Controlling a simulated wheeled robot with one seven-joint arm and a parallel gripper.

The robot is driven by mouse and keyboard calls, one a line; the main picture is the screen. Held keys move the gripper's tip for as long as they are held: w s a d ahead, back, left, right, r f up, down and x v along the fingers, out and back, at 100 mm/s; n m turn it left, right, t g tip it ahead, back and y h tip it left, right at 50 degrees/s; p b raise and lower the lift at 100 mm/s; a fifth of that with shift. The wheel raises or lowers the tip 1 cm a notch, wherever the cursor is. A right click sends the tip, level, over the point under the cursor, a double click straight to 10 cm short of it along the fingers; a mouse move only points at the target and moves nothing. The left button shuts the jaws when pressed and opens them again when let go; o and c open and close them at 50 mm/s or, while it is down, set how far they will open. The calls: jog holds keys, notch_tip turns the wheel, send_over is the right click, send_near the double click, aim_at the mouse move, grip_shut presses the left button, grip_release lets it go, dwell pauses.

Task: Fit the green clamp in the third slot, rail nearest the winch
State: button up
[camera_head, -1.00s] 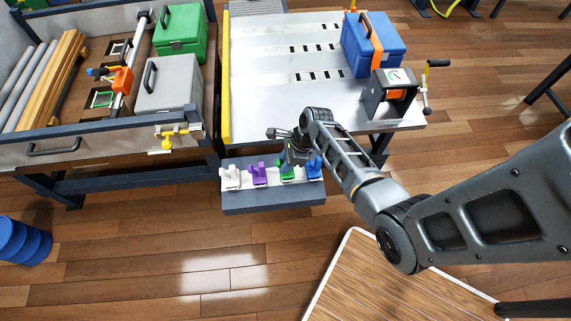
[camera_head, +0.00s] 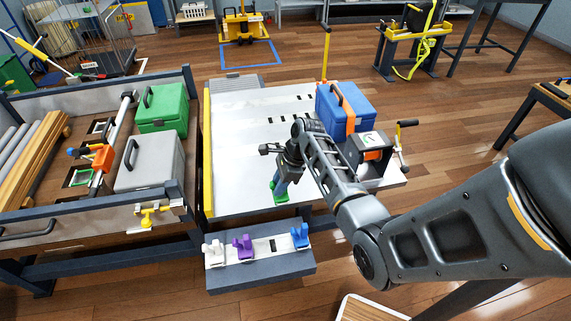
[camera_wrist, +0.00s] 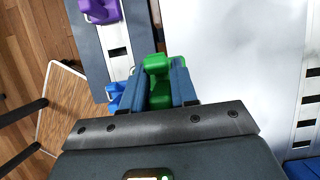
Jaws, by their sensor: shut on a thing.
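My gripper (camera_head: 280,183) is shut on the green clamp (camera_head: 279,192), held above the near part of the pale metal bed (camera_head: 238,193). In the wrist view the green clamp (camera_wrist: 157,68) sits between the two fingers. The bed has several rows of dark slots (camera_head: 291,120); the arm hides part of the nearest row. The winch (camera_head: 370,146), with an orange drum and a crank, stands at the bed's right edge. Whether the clamp touches the bed cannot be told.
A front shelf (camera_head: 222,259) holds a white (camera_head: 212,250), a purple (camera_head: 243,246) and a blue clamp (camera_head: 299,236). A blue case (camera_head: 345,110) with an orange strap stands on the bed beside the winch. A cart with a grey case (camera_head: 149,162) and green case (camera_head: 161,108) adjoins on the left.

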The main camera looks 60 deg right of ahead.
dwell(0.4)
notch_tip(320, 180, up, 16)
jog(key=p, duration=0.8)
jog(key=shift+f, duration=0.25)
jog(key=shift+d, duration=0.1)
